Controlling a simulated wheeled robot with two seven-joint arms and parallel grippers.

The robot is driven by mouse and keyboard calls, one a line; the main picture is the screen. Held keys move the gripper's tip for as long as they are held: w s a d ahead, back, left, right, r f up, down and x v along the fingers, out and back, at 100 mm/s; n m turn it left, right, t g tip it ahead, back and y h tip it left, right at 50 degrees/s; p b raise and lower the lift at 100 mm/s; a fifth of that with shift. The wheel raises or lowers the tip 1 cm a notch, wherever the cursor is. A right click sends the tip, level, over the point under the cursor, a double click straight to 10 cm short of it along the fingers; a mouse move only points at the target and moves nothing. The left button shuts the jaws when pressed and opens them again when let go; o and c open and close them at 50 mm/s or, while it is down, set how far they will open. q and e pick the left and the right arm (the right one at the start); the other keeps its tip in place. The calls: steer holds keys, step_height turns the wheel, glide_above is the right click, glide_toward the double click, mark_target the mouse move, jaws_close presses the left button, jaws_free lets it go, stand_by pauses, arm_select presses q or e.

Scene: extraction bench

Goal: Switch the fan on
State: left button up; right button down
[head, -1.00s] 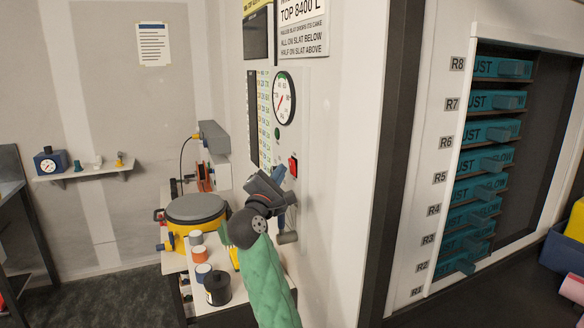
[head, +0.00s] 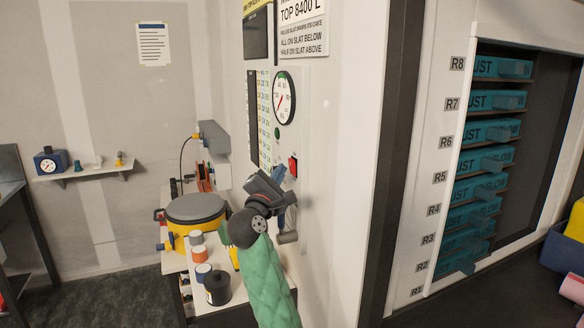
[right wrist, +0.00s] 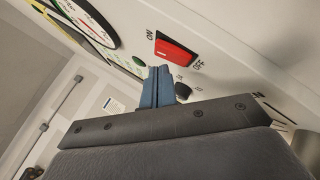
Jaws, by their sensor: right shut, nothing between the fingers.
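The red rocker switch (head: 293,167) sits on the white wall panel below the round gauge. In the right wrist view the switch (right wrist: 175,50) has ON printed at its left end and OFF at its right end. I cannot tell which end is pressed in. My right gripper (head: 281,178) is shut and empty, with its blue fingers just below the switch in the head view. In the right wrist view the fingertips (right wrist: 158,76) point at the panel beside the switch and appear apart from it. My left gripper is not in view.
A gauge (head: 284,97) and a green indicator (head: 277,133) are above the switch. A dark knob (right wrist: 183,90) is close beside my fingers. A yellow drum with a grey lid (head: 195,209) and several spools stand left of my arm. Teal drawers (head: 485,162) are at right.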

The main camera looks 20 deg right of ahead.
steer(key=shift+d+r, duration=0.1)
steer(key=shift+d, duration=0.3)
stand_by(0.7)
steer(key=shift+d, duration=0.1)
stand_by(0.5)
steer(key=shift+a+b, duration=0.5)
steer(key=shift+b, duration=0.05)
stand_by(0.3)
